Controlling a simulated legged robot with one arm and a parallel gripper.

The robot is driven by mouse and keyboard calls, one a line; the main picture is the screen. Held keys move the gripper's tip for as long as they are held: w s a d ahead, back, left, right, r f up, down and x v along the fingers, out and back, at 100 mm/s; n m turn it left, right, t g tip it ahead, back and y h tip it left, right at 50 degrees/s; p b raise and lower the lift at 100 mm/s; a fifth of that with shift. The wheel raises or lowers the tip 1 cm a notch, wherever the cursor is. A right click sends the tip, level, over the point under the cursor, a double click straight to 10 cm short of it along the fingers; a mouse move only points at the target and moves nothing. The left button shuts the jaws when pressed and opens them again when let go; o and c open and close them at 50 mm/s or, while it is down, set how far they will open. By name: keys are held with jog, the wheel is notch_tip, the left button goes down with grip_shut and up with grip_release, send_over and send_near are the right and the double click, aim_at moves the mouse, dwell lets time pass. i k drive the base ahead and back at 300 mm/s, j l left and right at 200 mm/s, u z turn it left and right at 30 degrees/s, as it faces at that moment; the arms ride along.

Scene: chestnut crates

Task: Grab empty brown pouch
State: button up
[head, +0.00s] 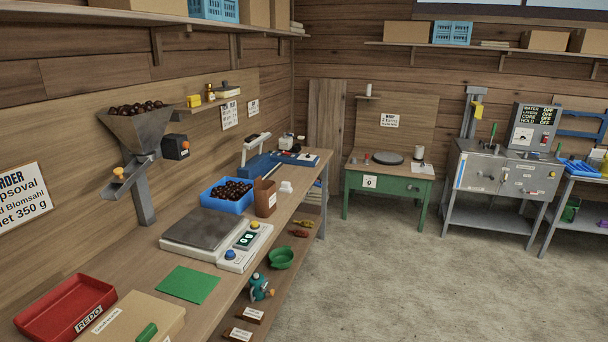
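A brown pouch (264,201) with a small pale label stands upright on the long wooden bench, just right of a blue crate (214,207) of chestnuts. Its top edge looks open, but I cannot see inside it. Two small brown labelled items (250,316) lie low at the bench's front edge; I cannot tell whether they are pouches. My gripper is not in view.
A scale (203,230) with a green display sits before the pouch. A chestnut hopper (138,128) rises at left. A red REDO tray (66,309), green mat (188,284) and green bowl (281,258) are nearer. The concrete floor (385,280) at right is clear.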

aim_at(265, 190)
jog(key=i+l, duration=0.1)
jog(key=i, duration=0.5)
jog(key=i+l+u, duration=0.1)
jog(key=i, duration=0.5)
jog(key=i+j+u, duration=0.15)
jog(key=u, duration=0.25)
jog(key=i+u, duration=0.95)
jog(key=u, duration=0.2)
